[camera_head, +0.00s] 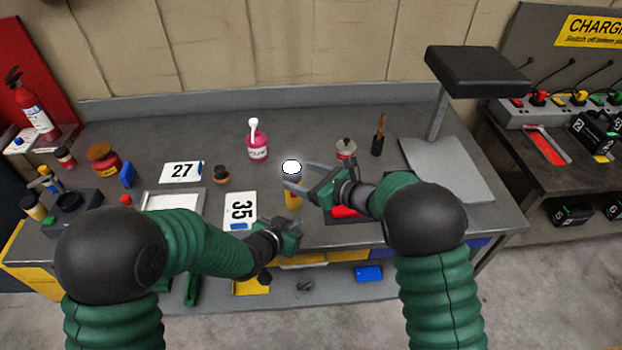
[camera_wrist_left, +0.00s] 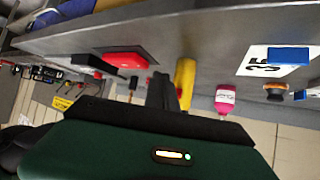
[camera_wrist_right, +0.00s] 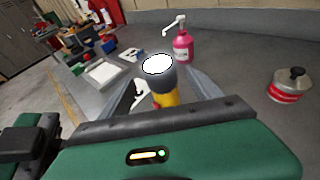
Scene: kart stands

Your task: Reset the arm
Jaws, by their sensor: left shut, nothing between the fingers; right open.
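My right gripper (camera_head: 296,174) is open above the grey bench (camera_head: 320,112). A yellow flashlight (camera_head: 292,199) with a lit white lens stands upright on the bench by its fingers. In the right wrist view the flashlight (camera_wrist_right: 165,99) shows between the two spread fingers; I cannot tell whether they touch it. My left gripper (camera_head: 297,228) is low at the bench's front edge, shut and empty. In the left wrist view its closed fingers (camera_wrist_left: 162,88) appear just left of the flashlight (camera_wrist_left: 186,76).
A pink bottle (camera_head: 257,145) stands behind the flashlight. The number cards 27 (camera_head: 181,171) and 35 (camera_head: 239,210) lie to the left. The bench's back strip is clear.

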